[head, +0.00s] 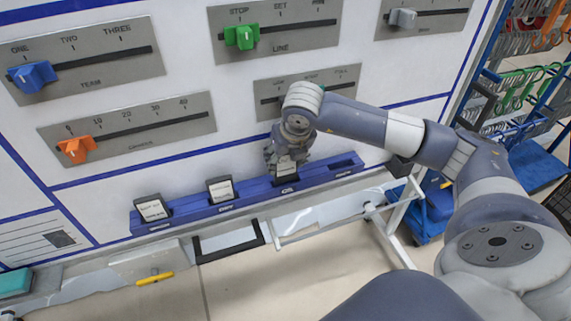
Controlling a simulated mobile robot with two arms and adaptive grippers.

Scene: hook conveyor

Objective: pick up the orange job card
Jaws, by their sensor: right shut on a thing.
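My right gripper (279,158) reaches down from the right arm to the blue card rail (250,202) on the white panel. It is shut on a job card (286,170) that stands in or just above the rail; the gripper hides its upper part, and what shows is pale with a dark edge, so I see no orange on it. Two other pale, dark-framed job cards stand in the rail to the left, a middle one (220,189) and a left one (152,208). My left gripper is not in view.
Slider plates with a blue knob (33,77), a green knob (242,36) and an orange knob (76,149) sit above the rail. A black handle (228,248) and a white metal frame (397,215) are below. Blue racks with hooks stand at right.

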